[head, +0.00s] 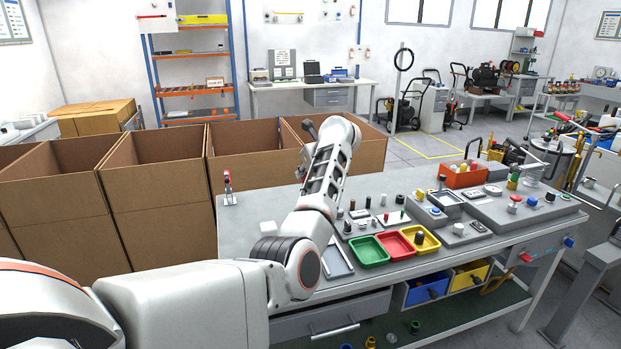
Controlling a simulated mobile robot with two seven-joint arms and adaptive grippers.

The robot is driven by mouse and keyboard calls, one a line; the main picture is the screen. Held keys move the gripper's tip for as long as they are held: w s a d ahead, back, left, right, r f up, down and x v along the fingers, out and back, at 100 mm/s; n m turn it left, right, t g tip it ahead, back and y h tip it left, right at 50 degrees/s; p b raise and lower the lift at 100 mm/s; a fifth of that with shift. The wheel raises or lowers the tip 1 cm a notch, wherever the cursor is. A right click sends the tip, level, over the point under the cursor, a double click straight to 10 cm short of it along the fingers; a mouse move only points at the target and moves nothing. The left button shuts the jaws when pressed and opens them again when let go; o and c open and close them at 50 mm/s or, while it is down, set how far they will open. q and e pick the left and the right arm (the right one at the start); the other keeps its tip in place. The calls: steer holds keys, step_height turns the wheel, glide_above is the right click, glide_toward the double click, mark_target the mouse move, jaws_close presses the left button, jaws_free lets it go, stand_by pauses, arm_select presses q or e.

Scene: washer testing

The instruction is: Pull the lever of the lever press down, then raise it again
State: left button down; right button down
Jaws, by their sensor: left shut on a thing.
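My left arm reaches over the bench, its forearm rising toward the back edge. My left gripper (305,163) is mostly hidden behind the forearm, and only small dark parts show at its left side. It is shut on the lever of the lever press. A dark grey bar end (308,125), seemingly the lever's end, sticks up left of my white wrist. The body of the press is hidden behind my arm, so the lever's exact angle cannot be told. My right gripper is out of view.
The workbench (255,222) holds a small red-handled clamp (228,186) at left. Green (369,262), red (394,254) and yellow (432,246) trays, a grey tray (338,265) and several small parts lie right of my arm. Open cardboard boxes (165,205) stand behind and left.

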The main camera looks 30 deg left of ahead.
arm_select(q)
steer(key=shift+w+a+r+g+h, duration=0.25)
steer(key=shift+w+a+g+h, duration=0.4)
steer(key=shift+a+h, duration=0.25)
steer(key=shift+w+a, duration=0.1)
stand_by(0.3)
steer(key=c, duration=2)
jaws_free()
steer(key=shift+o, duration=0.6)
steer(key=shift+w+f, duration=0.1)
steer(key=v, duration=1.2)
